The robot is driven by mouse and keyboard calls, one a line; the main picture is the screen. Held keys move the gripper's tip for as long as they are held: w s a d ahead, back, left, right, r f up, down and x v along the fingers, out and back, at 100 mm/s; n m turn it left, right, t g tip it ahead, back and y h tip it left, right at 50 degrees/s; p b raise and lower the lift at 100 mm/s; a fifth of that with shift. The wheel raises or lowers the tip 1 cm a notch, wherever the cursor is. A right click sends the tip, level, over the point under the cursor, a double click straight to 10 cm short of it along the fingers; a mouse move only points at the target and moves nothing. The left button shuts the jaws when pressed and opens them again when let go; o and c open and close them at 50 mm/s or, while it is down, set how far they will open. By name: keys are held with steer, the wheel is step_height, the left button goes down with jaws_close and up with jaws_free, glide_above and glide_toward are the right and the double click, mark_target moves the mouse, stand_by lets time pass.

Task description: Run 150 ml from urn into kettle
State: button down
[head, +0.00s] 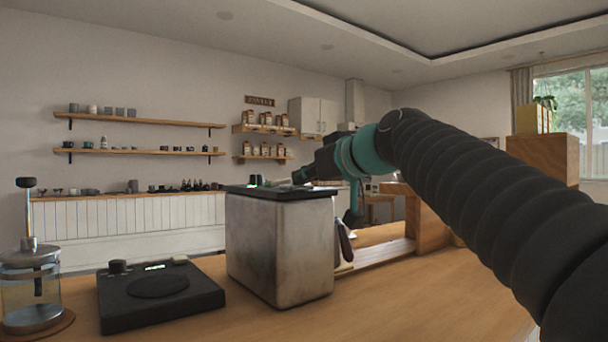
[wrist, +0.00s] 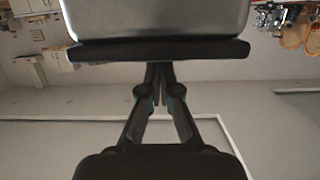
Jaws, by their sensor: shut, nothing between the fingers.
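A square brushed-steel box with a black top, which looks like the urn (head: 281,245), stands on the wooden counter in the middle of the head view. Its steel body (wrist: 158,18) and black top edge (wrist: 160,51) fill the top of the wrist view, which is upside down. My gripper (head: 299,177) is at the black top's far right side; its shut, empty fingers (wrist: 160,72) point at that edge. Whether they touch it I cannot tell. A dark reddish handle (head: 344,240) shows beside the urn's right side; whether it belongs to the kettle is hidden. No tap is visible.
A black flat scale-like device (head: 160,292) with a round plate and lit display lies left of the urn. A glass press pot (head: 32,290) stands at the far left. Bare counter (head: 420,295) lies at the right, under my arm. A wooden block (head: 428,222) stands behind.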

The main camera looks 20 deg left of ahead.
step_height(320, 180, up, 4)
steer(key=p, duration=0.3)
steer(key=shift+r+p, duration=0.2)
steer(key=shift+p, duration=0.1)
steer(key=b+v, duration=0.2)
steer(key=v, duration=0.8)
steer(key=shift+f, duration=0.15)
